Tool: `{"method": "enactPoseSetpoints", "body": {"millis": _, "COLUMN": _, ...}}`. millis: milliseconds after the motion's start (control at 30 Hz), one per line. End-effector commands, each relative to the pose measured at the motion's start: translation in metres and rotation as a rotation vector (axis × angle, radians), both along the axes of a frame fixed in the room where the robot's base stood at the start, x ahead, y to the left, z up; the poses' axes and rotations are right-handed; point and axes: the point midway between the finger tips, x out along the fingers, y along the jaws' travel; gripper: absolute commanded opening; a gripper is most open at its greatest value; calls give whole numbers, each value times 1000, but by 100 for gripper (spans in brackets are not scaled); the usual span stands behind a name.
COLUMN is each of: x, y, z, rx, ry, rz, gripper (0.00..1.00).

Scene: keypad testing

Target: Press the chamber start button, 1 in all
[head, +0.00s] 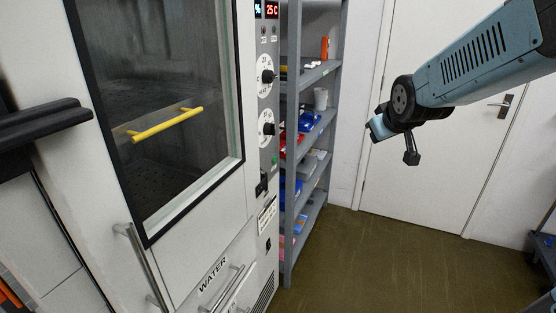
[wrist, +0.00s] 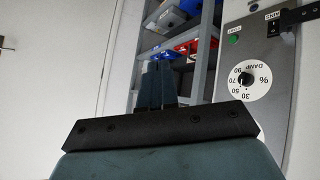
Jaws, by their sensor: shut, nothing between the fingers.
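The start button is a small green button (head: 275,160) low on the grey control panel (head: 268,143) of the white test chamber (head: 190,228). In the wrist view the green button (wrist: 235,40) shows upside down, above and left of a white dial. My gripper (wrist: 160,68) is shut and empty, its two fingers side by side. In the wrist view its tips point at the shelf area, left of the button and apart from it. In the head view my gripper (head: 377,128) hangs in the air right of the panel and shelf, partly hidden behind my wrist.
Two white dials (head: 265,76) sit above the button, and a black switch (head: 262,185) below it. A grey shelf rack (head: 287,215) with bins stands right beside the panel. Floor (head: 370,265) before the white door is clear.

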Motion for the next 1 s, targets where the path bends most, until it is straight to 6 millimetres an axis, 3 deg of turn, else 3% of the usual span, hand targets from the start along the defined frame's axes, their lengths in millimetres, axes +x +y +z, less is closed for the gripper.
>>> {"method": "enactPoseSetpoints", "body": {"millis": 200, "x": 67, "y": 23, "z": -28, "rx": -71, "ry": -121, "rz": 128, "gripper": 0}}
{"method": "enactPoseSetpoints", "body": {"millis": 500, "x": 139, "y": 62, "z": -74, "rx": -149, "ry": -311, "rz": 290, "gripper": 0}}
{"method": "enactPoseSetpoints", "body": {"millis": 800, "x": 186, "y": 103, "z": -130, "rx": -202, "ry": -512, "rz": 420, "gripper": 0}}
{"method": "enactPoseSetpoints", "body": {"millis": 1000, "x": 202, "y": 127, "z": -171, "rx": -225, "ry": -650, "rz": 476, "gripper": 0}}
